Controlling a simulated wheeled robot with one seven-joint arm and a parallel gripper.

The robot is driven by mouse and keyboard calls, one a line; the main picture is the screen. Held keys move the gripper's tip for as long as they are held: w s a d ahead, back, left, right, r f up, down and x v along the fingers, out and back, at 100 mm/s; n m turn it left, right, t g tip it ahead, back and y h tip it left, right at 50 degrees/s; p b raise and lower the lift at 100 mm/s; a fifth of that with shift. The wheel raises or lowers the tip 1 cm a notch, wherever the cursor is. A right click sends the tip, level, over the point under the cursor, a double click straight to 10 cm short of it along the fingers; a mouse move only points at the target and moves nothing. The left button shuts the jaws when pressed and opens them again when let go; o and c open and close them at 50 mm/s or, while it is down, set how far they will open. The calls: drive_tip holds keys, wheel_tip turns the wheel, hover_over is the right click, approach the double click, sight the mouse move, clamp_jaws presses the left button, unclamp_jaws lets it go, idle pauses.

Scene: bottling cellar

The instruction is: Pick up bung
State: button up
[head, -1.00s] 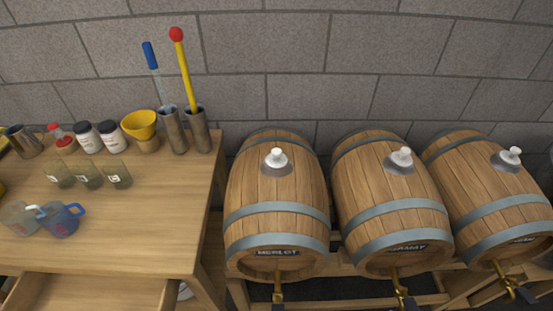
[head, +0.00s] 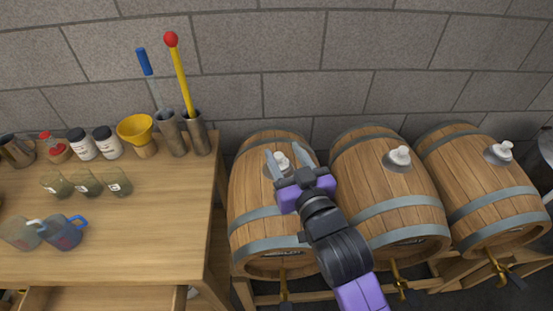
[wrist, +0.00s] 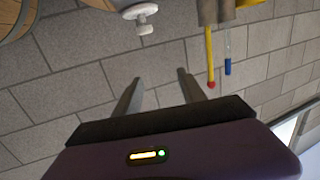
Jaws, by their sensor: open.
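A white bung (head: 282,160) sits in the top of the left barrel (head: 251,190), partly covered by my gripper. White bungs also sit on the middle barrel (head: 400,156) and the right barrel (head: 502,150). My gripper (head: 288,153) is open and empty above the left barrel, its fingers overlapping the bung's surroundings in the head view. In the wrist view, a white bung (wrist: 141,14) shows at the top edge, beyond and apart from the open fingertips (wrist: 159,75). Nothing is between the fingers but wall in the background.
A wooden table (head: 130,235) stands left of the barrels. It holds a yellow funnel (head: 135,128), metal cylinders with a red-topped yellow rod (head: 180,75) and a blue-handled rod (head: 146,65), jars, glasses and jugs. A grey block wall (head: 350,50) rises behind.

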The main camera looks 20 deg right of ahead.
sight(277, 153)
drive_tip(key=w+f+g, duration=0.1)
drive_tip(key=f+g, duration=0.1)
drive_tip(key=f, duration=0.1)
drive_tip(key=w+d+f+m+g+h, duration=0.1)
drive_tip(key=f, duration=0.1)
drive_tip(key=shift+w+f, duration=0.15)
drive_tip(key=shift+w, duration=0.15)
drive_tip(key=shift+w+d+f, duration=0.1)
drive_tip(key=shift+f, duration=0.1)
drive_tip(key=shift+p+x, duration=0.7)
drive_tip(key=shift+x, duration=3)
clamp_jaws()
